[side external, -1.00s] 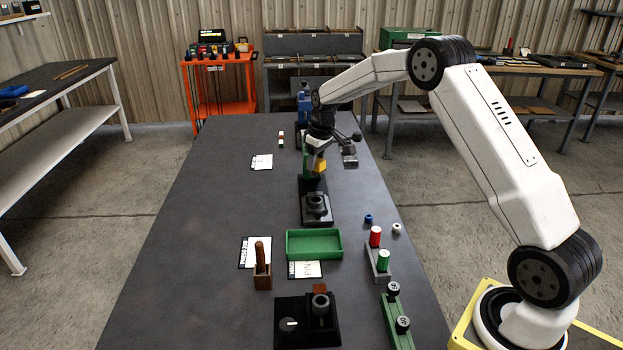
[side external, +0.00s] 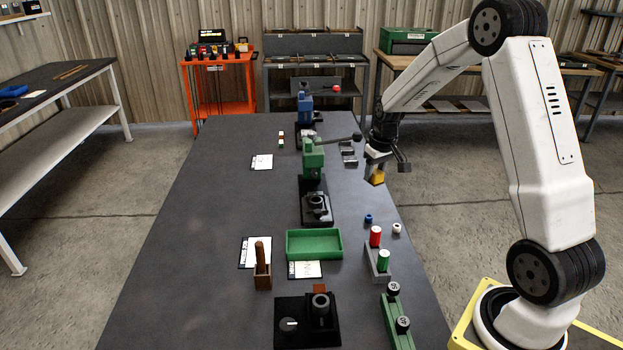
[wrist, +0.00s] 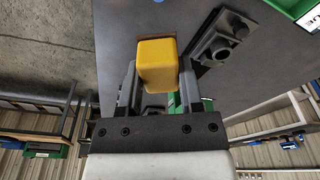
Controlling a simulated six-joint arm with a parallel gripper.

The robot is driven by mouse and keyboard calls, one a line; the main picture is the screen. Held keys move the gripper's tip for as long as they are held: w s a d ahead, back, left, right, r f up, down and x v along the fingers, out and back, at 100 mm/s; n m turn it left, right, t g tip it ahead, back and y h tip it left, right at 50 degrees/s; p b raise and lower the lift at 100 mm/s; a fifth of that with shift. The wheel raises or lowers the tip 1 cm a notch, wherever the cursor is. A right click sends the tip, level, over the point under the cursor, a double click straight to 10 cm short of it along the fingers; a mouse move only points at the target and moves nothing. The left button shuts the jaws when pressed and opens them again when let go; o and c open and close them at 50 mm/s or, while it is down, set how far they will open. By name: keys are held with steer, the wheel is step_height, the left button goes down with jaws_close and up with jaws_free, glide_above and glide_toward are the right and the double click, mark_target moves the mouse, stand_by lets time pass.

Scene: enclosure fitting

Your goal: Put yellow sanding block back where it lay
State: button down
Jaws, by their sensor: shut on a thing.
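The yellow sanding block (side external: 377,176) is held at the end of my gripper (side external: 374,172), above the right edge of the dark table in the side view. In the wrist view the yellow block (wrist: 158,63) sits between the two fingers of my gripper (wrist: 157,85), which is shut on it. The block looks clear of the table surface. The place where it lay cannot be told from these frames.
A green press (side external: 313,165) with a long lever stands left of my gripper. Grey blocks (side external: 348,154) lie behind.

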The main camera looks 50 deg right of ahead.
steer(key=s, duration=0.3)
steer(key=shift+s+d+f+m, duration=0.1)
steer(key=shift+s+d+m, duration=0.15)
steer(key=shift+m, duration=0.15)
steer(key=shift+w, duration=0.15)
glide_toward(355, 198)
steer(key=shift+a+f, duration=0.1)
steer(key=shift+f, duration=0.75)
steer(key=shift+w+d+f, duration=0.2)
steer(key=shift+w+f, duration=0.15)
steer(key=shift+f, duration=0.15)
steer(key=shift+f, duration=0.1)
steer(key=shift+w+f, duration=0.15)
steer(key=shift+f, duration=0.05)
steer(key=shift+w+d+f, duration=0.1)
steer(key=shift+f, duration=1.4)
